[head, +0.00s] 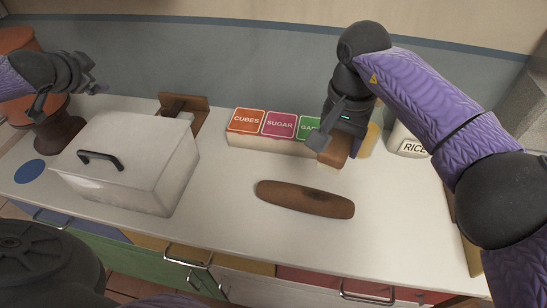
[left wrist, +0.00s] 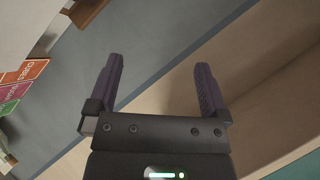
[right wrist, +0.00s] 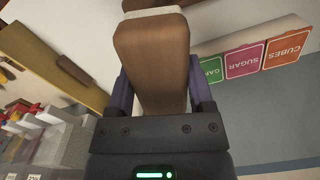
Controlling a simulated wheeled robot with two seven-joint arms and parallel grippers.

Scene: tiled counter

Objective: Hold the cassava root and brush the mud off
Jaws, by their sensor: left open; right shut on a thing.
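The cassava root (head: 305,199) is a long brown piece lying on the white counter, right of centre in the head view. No gripper touches it. My right gripper (head: 336,143) is shut on a brown wooden brush (right wrist: 152,55), above and behind the root near the coloured boxes. In the right wrist view the brush handle sits between the fingers, with a pale strip at its far end. My left gripper (head: 72,89) is open and empty at the upper left of the head view, far from the root. Its spread fingers show in the left wrist view (left wrist: 158,85).
A white lidded box (head: 130,165) with a black handle stands left of the root. Boxes marked CUBES (head: 246,121), SUGAR (head: 278,123) and a third label stand behind. A RICE container (head: 407,140) is at the right. The counter around the root is clear.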

